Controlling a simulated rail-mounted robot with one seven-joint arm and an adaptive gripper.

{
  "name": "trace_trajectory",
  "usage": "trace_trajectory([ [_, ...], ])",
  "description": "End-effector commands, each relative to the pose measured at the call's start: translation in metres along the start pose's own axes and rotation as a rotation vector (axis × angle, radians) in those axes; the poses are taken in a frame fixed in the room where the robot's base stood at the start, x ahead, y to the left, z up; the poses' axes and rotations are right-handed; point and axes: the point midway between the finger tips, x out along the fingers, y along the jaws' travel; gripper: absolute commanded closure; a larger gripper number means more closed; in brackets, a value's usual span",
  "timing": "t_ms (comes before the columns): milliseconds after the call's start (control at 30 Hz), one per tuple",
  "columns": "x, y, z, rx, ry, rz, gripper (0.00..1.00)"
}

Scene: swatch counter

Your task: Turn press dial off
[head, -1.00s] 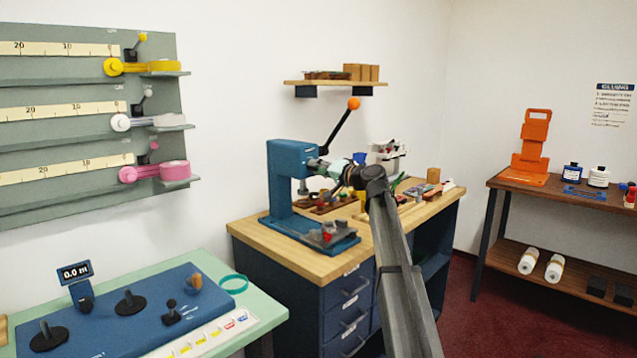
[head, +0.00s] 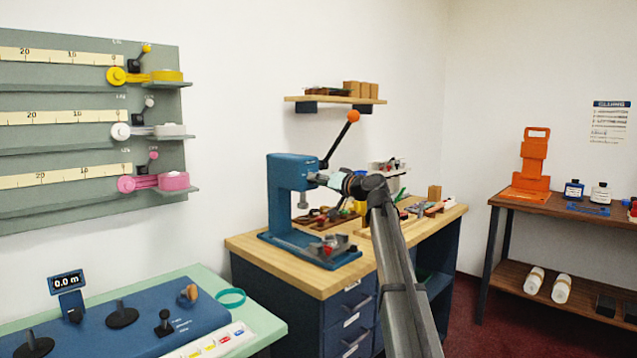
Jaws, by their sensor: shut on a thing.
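The blue arbor press (head: 280,192) stands on the wooden-topped bench in the head view. Its black lever rises to the right and ends in an orange knob (head: 353,116). My gripper (head: 315,177) reaches in from the right and is shut at the right side of the press head, where the dial is. The dial itself is hidden behind my fingers, so its setting cannot be read. My forearm rises from the bottom of the view and covers part of the bench behind it.
The bench (head: 262,252) holds clamps, small tools and blocks behind the press. A shelf (head: 300,99) hangs above. At left are a green counter with a blue panel (head: 142,312) and a wall tape board (head: 60,130). A brown side table (head: 560,222) stands at right.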

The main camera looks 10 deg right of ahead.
Motion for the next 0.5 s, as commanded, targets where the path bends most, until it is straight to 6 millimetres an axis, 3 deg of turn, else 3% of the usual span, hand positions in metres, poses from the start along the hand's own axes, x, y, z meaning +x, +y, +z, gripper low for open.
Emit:
trace_trajectory([
  [133, 0.0010, -0.0006, -0.0003, -0.001, 0.000, -0.001, 1.00],
  [167, 0.0010, -0.0006, -0.0003, -0.001, 0.000, -0.001, 0.66],
  [200, 0.0010, -0.0005, -0.0003, -0.001, 0.000, -0.001, 0.52],
  [233, 0.0010, -0.0005, -0.0003, 0.000, 0.000, -0.001, 0.44],
  [500, 0.0003, -0.0001, 0.0000, 0.000, 0.000, 0.000, 0.44],
])
